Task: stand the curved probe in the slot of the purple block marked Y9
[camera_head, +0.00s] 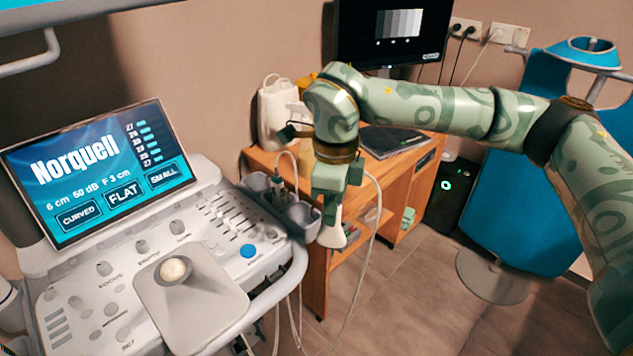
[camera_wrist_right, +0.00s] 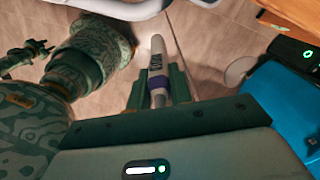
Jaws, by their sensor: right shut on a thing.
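My right gripper (camera_head: 330,203) points down in the head view, in the air just right of the console's probe cups. It is shut on a white probe (camera_head: 332,237), whose widened end hangs below the fingers. A thin cable loops up beside it on the right. In the right wrist view the probe (camera_wrist_right: 157,53) lies between the two fingers (camera_wrist_right: 158,90), with a purple band and dark lettering too small to read. I see no purple block marked Y9 in either view.
The ultrasound console (camera_head: 160,275) with its lit screen (camera_head: 97,172) fills the left. Grey probe cups (camera_head: 302,220) sit at its right edge, with another cabled probe (camera_head: 277,184) there. A wooden desk (camera_head: 318,272) stands behind, a blue chair (camera_head: 520,215) at right.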

